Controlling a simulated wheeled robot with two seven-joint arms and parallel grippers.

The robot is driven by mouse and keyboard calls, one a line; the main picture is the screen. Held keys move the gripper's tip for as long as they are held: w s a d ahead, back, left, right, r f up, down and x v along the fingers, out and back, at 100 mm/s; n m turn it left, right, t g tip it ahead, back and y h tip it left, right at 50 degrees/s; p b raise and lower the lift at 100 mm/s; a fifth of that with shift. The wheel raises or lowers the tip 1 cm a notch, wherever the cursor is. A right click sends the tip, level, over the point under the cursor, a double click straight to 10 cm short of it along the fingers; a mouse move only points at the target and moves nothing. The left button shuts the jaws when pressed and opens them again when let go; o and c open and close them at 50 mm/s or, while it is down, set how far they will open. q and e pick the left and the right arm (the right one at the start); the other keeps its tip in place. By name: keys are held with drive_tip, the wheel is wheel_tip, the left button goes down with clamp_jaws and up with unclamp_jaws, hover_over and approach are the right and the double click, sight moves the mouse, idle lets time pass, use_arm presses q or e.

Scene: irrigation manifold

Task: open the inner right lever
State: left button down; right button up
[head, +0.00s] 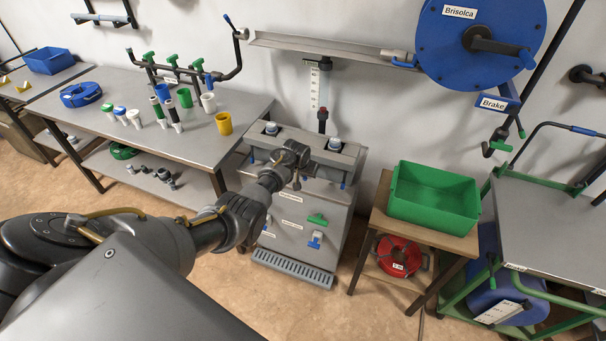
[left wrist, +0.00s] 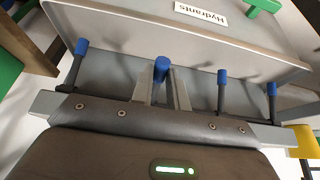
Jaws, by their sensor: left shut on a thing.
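The grey manifold box (head: 340,165) stands on a cabinet in the middle of the head view, with short blue-tipped levers along its front. My left gripper (head: 296,170) reaches it from the left and covers part of this row. In the left wrist view, the fingers of my left gripper (left wrist: 161,95) are shut on the inner right lever (left wrist: 160,68), whose blue tip shows between them. An outer lever (left wrist: 82,48) is on one side; two more levers (left wrist: 222,78) stand apart on the other. My right gripper is not in view.
A green bin (head: 432,195) stands on a wooden stand to the right. A grey table (head: 100,115) with cups and fittings, including a yellow cup (head: 223,124), is to the left. A grated step (head: 293,268) lies below the cabinet. Bare floor lies in front.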

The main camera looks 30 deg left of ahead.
use_arm(q)
drive_tip(key=shift+r, duration=0.1)
drive_tip(key=c, duration=1.7)
unclamp_jaws()
drive_tip(key=o, duration=0.3)
drive_tip(key=shift+r, duration=0.15)
drive_tip(key=shift+o, duration=0.2)
drive_tip(key=shift+s+r, duration=0.2)
drive_tip(key=shift+r, duration=0.2)
drive_tip(key=v, duration=0.9)
drive_tip(key=shift+s+r+p, duration=0.25)
drive_tip(key=shift+r+p, duration=0.1)
drive_tip(key=shift+p, duration=0.1)
